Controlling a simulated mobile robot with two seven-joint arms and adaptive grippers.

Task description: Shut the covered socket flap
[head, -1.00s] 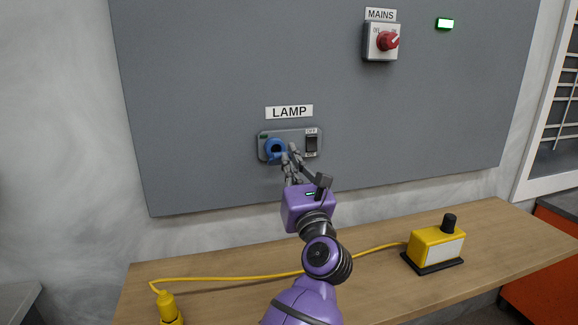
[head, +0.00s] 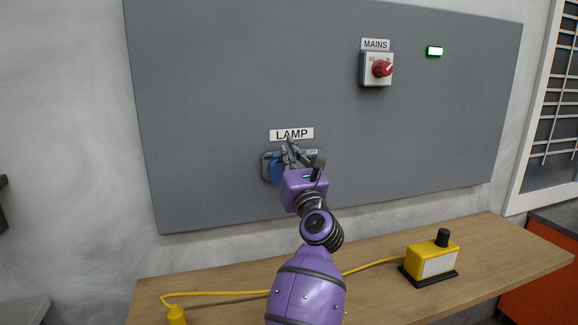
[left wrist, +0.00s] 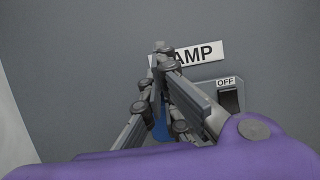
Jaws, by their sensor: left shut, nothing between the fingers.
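The covered socket (head: 276,171) is blue and sits at the left of a grey plate under the LAMP label, in the head view. Only part of the blue shows, so I cannot tell how its flap stands. In the left wrist view a small piece of the blue socket (left wrist: 160,130) shows behind my fingers. My left gripper (head: 289,145) is shut and empty. Its fingertips are in front of the plate's top and the lower edge of the LAMP label; they also show in the left wrist view (left wrist: 163,50). My right gripper is not in view.
A black switch (left wrist: 229,98) marked OFF is at the plate's right. A MAINS box with a red knob (head: 381,68) is higher on the grey board (head: 200,90). A yellow box (head: 432,261) and yellow cable lie on the wooden bench (head: 375,290). The board around the socket is clear.

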